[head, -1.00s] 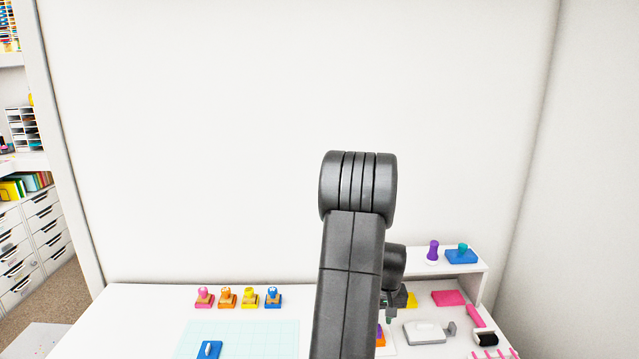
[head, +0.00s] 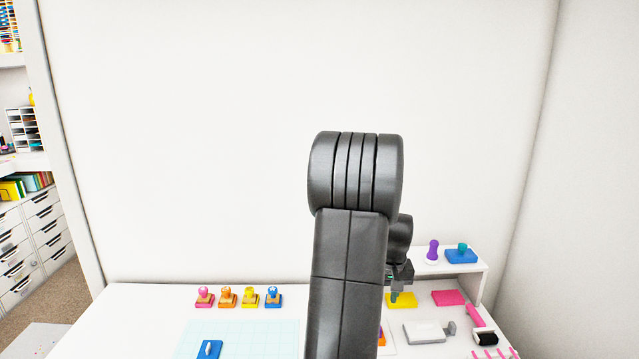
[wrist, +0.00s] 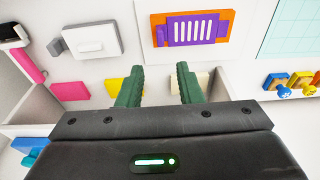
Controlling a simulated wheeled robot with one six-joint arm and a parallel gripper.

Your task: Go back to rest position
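My gripper (wrist: 156,78) shows two green fingers held apart in the wrist view, with nothing between them but the white surface below. In the head view my gripper (head: 401,275) is partly hidden behind my arm, above the right side of the white table (head: 140,320). A yellow pad (head: 402,300) lies below it, and the left finger partly covers this pad in the wrist view (wrist: 116,88).
At right are a pink pad (head: 448,297), a grey-white tool (head: 424,332), a roller (head: 485,338) and a low shelf (head: 481,271). A purple-orange piece (wrist: 193,29) lies ahead.

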